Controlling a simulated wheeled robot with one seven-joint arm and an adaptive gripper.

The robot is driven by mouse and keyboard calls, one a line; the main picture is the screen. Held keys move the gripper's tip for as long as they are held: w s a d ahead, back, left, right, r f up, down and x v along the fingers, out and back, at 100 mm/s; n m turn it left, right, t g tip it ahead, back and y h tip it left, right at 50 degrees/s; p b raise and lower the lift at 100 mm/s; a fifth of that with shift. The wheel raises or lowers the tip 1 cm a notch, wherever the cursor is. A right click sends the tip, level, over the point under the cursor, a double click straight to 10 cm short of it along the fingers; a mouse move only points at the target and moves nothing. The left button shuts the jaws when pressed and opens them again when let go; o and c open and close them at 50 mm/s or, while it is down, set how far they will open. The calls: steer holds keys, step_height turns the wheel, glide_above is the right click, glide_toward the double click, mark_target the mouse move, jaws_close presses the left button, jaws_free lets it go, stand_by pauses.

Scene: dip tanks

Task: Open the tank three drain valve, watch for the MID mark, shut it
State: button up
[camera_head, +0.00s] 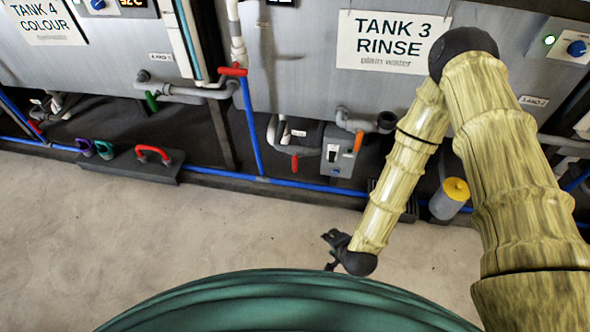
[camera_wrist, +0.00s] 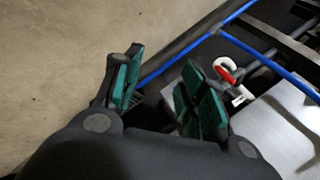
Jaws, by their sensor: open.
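Tank three (camera_head: 300,75) is a grey metal tank with a "TANK 3 RINSE" sign (camera_head: 390,40). Below it, an orange lever (camera_head: 358,141) hangs on a short grey pipe, and a red lever (camera_head: 294,163) sits on a bent grey pipe. I cannot tell which is the drain valve, and no MID mark is readable. My gripper (camera_head: 332,250) is open and empty above the floor, short of the pipework. In the wrist view my gripper (camera_wrist: 162,58) shows two green-padded fingers, apart, with a red lever (camera_wrist: 226,74) on a pale pipe beyond the right finger, not touching.
A grey switch box (camera_head: 333,155) stands between the levers. A blue pipe (camera_head: 285,183) runs along the tank base. A red handle (camera_head: 232,71) tops a vertical blue pipe. A yellow-capped cylinder (camera_head: 456,190) stands right. The concrete floor is clear.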

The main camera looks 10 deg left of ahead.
steer(key=w+a+f+m+t+b, duration=0.3)
steer(key=w+a+f+m+b, duration=0.15)
steer(key=w+a+b, duration=0.2)
steer(key=w+a+f+m+t+b, duration=0.3)
steer(key=w+a+m+b, duration=0.25)
steer(key=w, duration=0.25)
steer(key=m+t+h+b, duration=0.4)
steer(key=m+t+b, duration=0.2)
steer(key=m+b, duration=0.95)
glide_toward(294, 163)
steer(key=m+p, duration=0.1)
steer(key=p, duration=0.1)
steer(key=w+b, duration=0.1)
steer(key=w, duration=0.2)
steer(key=w+b, duration=0.2)
steer(key=w, duration=0.1)
steer(key=w+d+b, duration=0.1)
steer(key=w, duration=0.3)
steer(key=shift+r, duration=0.25)
steer(key=shift+w+r+b, duration=0.1)
steer(key=shift+w+b, duration=0.2)
steer(key=shift+w, duration=0.3)
jaws_close()
